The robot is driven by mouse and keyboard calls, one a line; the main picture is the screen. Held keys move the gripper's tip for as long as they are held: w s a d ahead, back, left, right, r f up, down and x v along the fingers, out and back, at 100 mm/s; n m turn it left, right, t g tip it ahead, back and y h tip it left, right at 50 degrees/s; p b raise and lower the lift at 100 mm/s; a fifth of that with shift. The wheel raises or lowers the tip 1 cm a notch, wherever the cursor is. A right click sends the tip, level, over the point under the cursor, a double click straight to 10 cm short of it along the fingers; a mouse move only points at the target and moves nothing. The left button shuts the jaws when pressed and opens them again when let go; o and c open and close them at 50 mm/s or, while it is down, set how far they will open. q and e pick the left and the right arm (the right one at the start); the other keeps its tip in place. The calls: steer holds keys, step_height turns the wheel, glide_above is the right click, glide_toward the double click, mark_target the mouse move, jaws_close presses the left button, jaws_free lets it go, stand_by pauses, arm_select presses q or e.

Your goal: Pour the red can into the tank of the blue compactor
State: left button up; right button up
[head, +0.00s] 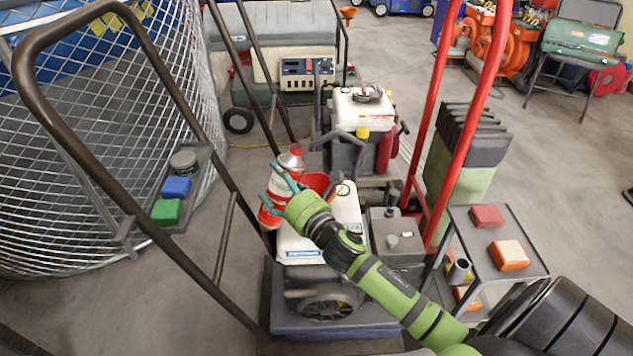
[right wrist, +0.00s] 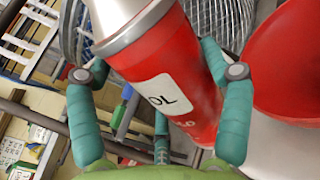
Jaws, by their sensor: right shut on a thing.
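The red can (head: 281,188) has a white label and a silver shoulder. It stands roughly upright in the head view, its top leaning slightly right. My right gripper (head: 283,180) is shut around its middle; the teal fingers also grip the can (right wrist: 172,85) in the right wrist view. The blue compactor (head: 318,331) has a blue base and a white tank (head: 347,207). A red funnel (head: 315,182) sits at the tank's top, just right of the can, and shows large in the wrist view (right wrist: 290,65). The tank opening is hidden. My left gripper is not in view.
A brown tubular handle (head: 165,80) rises at the left and a red frame (head: 465,140) at the right. A small grey cart (head: 527,256) with red and orange blocks stands at the right. A second white-tanked machine (head: 360,105) stands behind.

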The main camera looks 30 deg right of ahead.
steer(key=shift+r, duration=0.4)
steer(key=shift+r+n+p, duration=0.45)
steer(key=shift+n+p, duration=0.25)
steer(key=shift+p, duration=0.25)
step_height(320, 180, up, 3)
steer(key=n+p, duration=0.1)
steer(key=p, duration=0.2)
steer(key=shift+f, duration=0.15)
steer(key=shift+a+r+n+p, duration=0.1)
steer(key=shift+r+n+p, duration=0.3)
steer(key=shift+r+p, duration=0.45)
steer(key=shift+n+g+p, duration=0.3)
steer(key=shift+n+p, duration=0.35)
steer(key=shift+n, duration=0.05)
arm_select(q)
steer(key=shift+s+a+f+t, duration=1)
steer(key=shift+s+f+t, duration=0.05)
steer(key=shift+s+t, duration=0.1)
arm_select(e)
steer(key=shift+r+n, duration=0.15)
steer(key=shift+n, duration=0.15)
